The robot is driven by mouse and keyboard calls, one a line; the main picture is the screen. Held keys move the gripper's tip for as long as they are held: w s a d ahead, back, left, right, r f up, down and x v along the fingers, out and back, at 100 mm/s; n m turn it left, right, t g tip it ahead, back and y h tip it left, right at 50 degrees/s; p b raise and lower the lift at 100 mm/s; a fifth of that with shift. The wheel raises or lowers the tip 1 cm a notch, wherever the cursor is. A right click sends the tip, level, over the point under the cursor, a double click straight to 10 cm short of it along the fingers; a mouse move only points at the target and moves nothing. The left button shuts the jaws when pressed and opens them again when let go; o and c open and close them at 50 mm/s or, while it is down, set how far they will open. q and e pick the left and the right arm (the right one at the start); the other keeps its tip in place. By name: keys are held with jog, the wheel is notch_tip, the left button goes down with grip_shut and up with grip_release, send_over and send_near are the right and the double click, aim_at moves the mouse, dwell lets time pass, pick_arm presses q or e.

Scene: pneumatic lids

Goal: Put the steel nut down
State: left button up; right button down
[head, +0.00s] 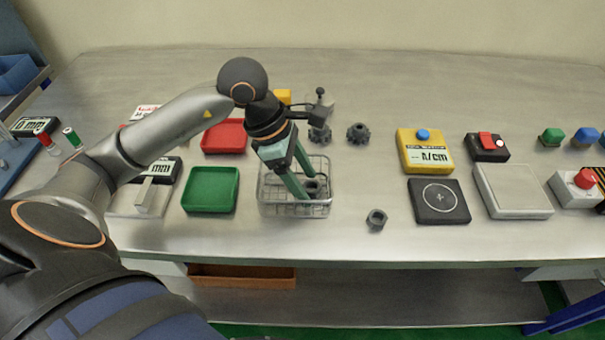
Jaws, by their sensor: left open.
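My left gripper (308,185) reaches down into a wire basket (296,210) near the middle of the table, with its green fingers apart. A dark grey steel nut (317,188) lies in the basket at the fingertips, partly hidden by them. I cannot tell whether the fingers touch it. A second dark nut (377,219) lies on the bare table to the right of the basket. My right gripper is not in view.
A green tray (211,190) and a red tray (225,136) stand left of the basket. A yellow meter (425,152), a black pad (438,201) and a grey plate (513,191) stand to the right. The table around the loose nut is clear.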

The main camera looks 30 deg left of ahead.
pick_arm(q)
jog(key=shift+r, duration=0.2)
jog(key=v, duration=1.2)
